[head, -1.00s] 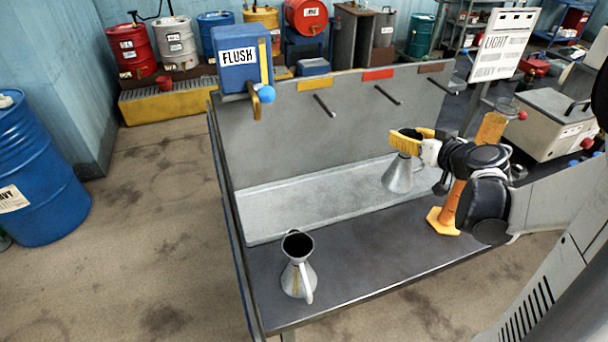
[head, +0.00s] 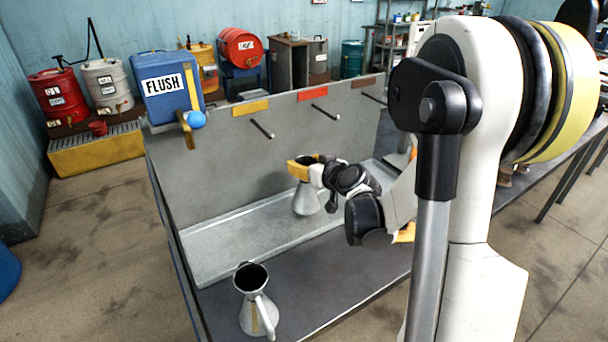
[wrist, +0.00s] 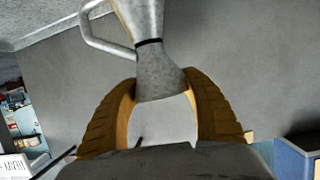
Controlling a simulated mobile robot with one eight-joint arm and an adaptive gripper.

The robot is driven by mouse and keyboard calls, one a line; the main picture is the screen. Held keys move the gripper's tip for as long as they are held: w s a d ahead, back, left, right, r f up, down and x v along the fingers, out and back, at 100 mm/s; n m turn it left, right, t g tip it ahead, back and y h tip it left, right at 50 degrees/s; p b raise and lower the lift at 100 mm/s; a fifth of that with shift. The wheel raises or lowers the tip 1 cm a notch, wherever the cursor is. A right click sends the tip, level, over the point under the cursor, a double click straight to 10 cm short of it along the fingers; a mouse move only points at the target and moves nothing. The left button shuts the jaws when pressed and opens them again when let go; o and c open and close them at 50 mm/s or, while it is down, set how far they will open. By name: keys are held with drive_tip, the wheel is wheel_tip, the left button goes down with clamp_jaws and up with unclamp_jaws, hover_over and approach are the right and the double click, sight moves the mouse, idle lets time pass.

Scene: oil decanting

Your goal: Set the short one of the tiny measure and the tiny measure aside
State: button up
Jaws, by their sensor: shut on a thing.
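One grey metal measure (head: 306,201), conical with a narrow neck, is in my gripper (head: 303,170), whose yellow fingers are shut around its upper part. It is upright over the pale tray on the bench; I cannot tell whether its base touches the tray. In the wrist view the held measure (wrist: 160,70) is between both fingers, with its handle at the upper left. A second grey measure (head: 255,312), with a wide dark mouth and a pale handle, stands upright on the dark front part of the bench, apart from my gripper. Which one is shorter is hard to tell.
The pale tray (head: 215,259) runs along the bench's back panel (head: 225,170), which carries several pegs. A blue FLUSH tank (head: 170,88) sits at the panel's left end. The dark bench top between the standing measure and my arm is clear.

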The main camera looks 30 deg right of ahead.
drive_tip(key=shift+f+b, duration=0.4)
drive_tip(key=shift+f, duration=1)
drive_tip(key=shift+f, duration=0.2)
drive_tip(key=o, duration=1.5)
